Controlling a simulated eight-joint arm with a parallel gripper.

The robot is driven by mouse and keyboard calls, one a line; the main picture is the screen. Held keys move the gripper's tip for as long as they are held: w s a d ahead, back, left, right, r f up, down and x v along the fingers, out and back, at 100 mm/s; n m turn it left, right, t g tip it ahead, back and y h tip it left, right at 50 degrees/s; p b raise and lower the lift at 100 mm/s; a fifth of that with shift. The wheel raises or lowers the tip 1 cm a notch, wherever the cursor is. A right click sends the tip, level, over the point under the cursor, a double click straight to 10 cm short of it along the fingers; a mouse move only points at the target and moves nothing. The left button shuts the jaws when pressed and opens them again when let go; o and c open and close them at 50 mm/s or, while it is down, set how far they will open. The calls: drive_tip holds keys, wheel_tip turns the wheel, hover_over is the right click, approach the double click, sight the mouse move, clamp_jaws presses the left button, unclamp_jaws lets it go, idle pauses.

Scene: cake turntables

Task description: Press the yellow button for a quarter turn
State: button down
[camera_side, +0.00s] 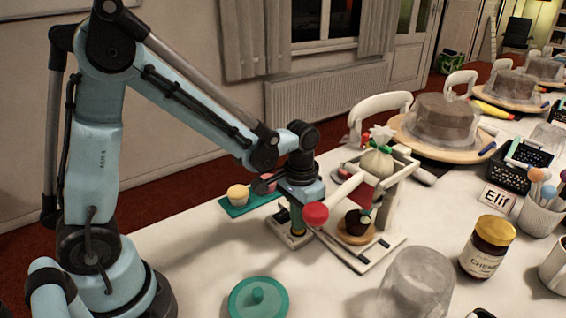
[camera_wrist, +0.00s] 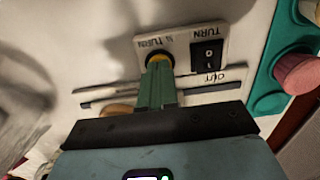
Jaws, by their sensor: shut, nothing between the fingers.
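The yellow button (camera_wrist: 159,58) sits in a dark ring on a pale panel (camera_wrist: 180,40), beside the printed words "¼ TURN". My gripper (camera_wrist: 158,70) is shut and empty; its green fingers point down at the button and cover part of it. In the side view the gripper (camera_side: 297,216) is low over the panel, with a bit of yellow at its tips. I cannot tell whether the button is pressed in. A dark cupcake (camera_side: 358,222) stands on a small wooden turntable (camera_side: 343,238) under a piping bag (camera_side: 377,163) in a white frame.
A black rocker switch (camera_wrist: 208,56) is next to the button. A red knob (camera_side: 315,213) on a lever juts out close to my gripper.

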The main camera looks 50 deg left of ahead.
idle(0.3)
drive_tip(key=shift+r, duration=3.45)
